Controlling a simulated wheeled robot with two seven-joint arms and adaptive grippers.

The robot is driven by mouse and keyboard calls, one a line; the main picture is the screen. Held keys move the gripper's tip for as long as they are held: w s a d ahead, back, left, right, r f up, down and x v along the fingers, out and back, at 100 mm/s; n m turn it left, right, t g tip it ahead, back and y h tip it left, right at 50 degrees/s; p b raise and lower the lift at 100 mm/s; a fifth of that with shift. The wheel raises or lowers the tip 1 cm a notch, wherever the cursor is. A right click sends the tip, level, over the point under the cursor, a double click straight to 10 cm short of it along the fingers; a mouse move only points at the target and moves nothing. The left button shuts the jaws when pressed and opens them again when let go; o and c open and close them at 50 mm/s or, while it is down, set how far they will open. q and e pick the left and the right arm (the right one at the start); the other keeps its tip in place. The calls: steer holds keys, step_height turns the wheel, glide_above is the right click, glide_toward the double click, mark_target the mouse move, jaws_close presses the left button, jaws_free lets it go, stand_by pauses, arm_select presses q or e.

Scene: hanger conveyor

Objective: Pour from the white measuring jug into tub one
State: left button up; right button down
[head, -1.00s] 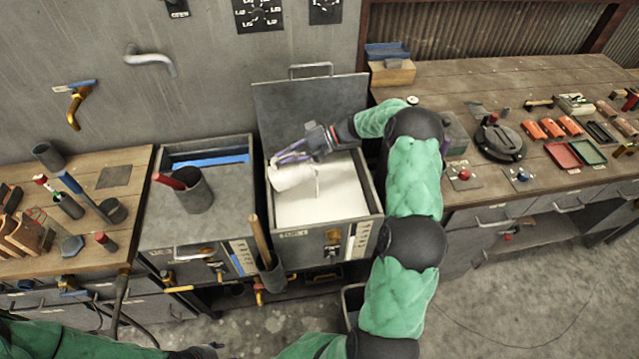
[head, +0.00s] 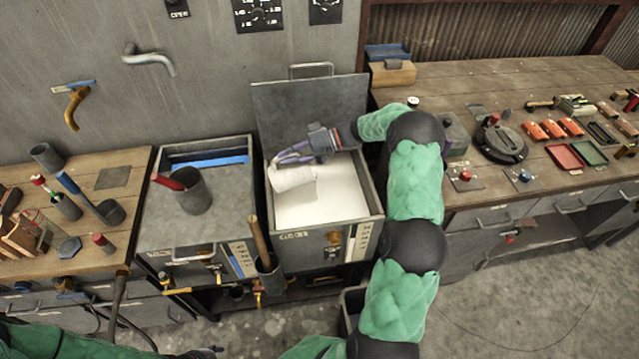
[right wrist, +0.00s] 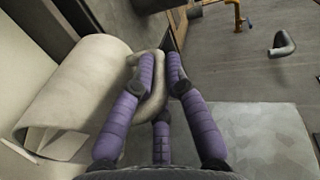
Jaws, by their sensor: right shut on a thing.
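The white measuring jug (head: 294,182) is over the left part of the open tub one (head: 376,203), which holds white contents (head: 325,200). My right gripper (head: 284,157) is shut on the jug and holds it tipped on its side. In the right wrist view the purple fingers (right wrist: 158,85) close around the jug's handle, and the jug's body (right wrist: 75,95) lies to the left. No stream shows from the jug, and its inside is hidden. My left gripper (head: 205,352) is at the bottom edge of the head view, too cut off to read.
The raised lid (head: 310,100) stands behind tub one. A second tub (head: 170,225) to the left carries a grey cup (head: 193,192) with a red handle. A wooden-handled tool (head: 257,238) stands in a holder at the front between the tubs. Benches with tools flank both sides.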

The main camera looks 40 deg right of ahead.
steer(key=shift+s+d+f+t+y+b, duration=0.35)
steer(key=shift+d+y+b, duration=0.3)
steer(key=shift+b, duration=0.6)
steer(key=shift+s+d+f+t+y+b, duration=0.35)
steer(key=shift+d+y+b, duration=0.25)
steer(key=shift+b, duration=0.65)
stand_by(1.2)
steer(key=shift+s+d+y+b, duration=0.15)
steer(key=shift+d+y+b, duration=0.1)
steer(key=shift+d+b, duration=0.15)
steer(key=shift+s+d+t+y+b, duration=0.2)
steer(key=shift+d+t+y+b, duration=0.1)
steer(key=shift+d+y+b, duration=0.15)
stand_by(0.6)
steer(key=shift+s+d+r, duration=0.1)
steer(key=shift+d, duration=0.05)
steer(key=a+h+p, duration=0.1)
steer(key=w+a+r+g+h+p, duration=0.1)
steer(key=a, duration=0.1)
steer(key=w+a+r+g+h+p, duration=0.1)
steer(key=h, duration=0.1)
steer(key=shift+w+a+p, duration=0.15)
steer(key=shift+a+p, duration=0.25)
steer(key=shift+w+a+f, duration=0.1)
steer(key=shift+f, duration=0.2)
